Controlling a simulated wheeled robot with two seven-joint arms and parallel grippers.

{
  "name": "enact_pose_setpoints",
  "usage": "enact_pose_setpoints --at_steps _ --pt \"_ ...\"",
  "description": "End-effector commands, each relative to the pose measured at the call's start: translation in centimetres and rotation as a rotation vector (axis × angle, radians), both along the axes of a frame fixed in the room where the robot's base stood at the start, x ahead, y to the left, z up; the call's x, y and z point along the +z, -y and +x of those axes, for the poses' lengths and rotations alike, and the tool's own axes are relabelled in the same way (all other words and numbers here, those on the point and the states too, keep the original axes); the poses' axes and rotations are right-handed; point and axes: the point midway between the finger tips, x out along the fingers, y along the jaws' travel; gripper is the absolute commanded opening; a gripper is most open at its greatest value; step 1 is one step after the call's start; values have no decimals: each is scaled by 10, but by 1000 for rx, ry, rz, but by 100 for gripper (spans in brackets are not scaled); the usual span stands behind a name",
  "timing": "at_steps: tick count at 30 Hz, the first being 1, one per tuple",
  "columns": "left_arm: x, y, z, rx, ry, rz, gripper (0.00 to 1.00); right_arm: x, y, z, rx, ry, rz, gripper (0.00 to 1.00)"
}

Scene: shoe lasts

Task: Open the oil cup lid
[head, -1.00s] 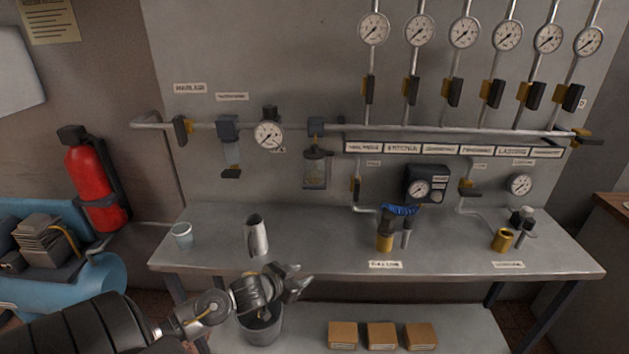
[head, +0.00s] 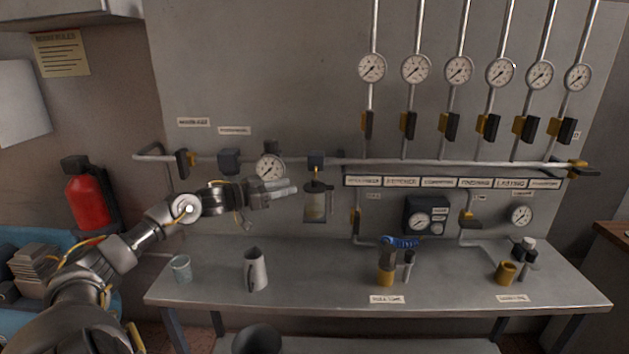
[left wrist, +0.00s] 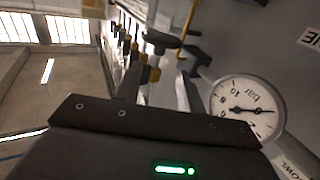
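The oil cup (head: 316,206) is a clear glass bowl hanging under the horizontal pipe in the head view, below a dark blue block. Its dark lid (head: 318,186) sits on top of the bowl and looks shut. My left gripper (head: 292,190) is just left of the lid, at about its height, with its fingers pointing right. I cannot tell whether the fingertips touch it, nor whether they are apart or together. In the left wrist view the dark gripper housing fills the bottom, and the fingertips and cup cannot be made out clearly. My right gripper is not in view.
A round gauge (head: 270,167) is close above my left wrist, and it shows large in the left wrist view (left wrist: 246,108). The bench (head: 325,279) below carries a metal jug (head: 255,270) and a glass (head: 181,268).

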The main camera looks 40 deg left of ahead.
Motion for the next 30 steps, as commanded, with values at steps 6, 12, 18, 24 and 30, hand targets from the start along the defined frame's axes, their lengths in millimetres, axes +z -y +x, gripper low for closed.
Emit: enact_pose_setpoints --at_steps 6,12,18,24,30 --pt "6 13 27 0 5 -4 39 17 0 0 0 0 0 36" --pt "6 27 56 0 4 -3 39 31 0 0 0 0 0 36" --pt "4 38 79 0 2 -1 39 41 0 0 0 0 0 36" --pt "1 43 88 -1 0 1 39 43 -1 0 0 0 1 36" --pt "0 43 88 0 0 2 39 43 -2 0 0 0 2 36"
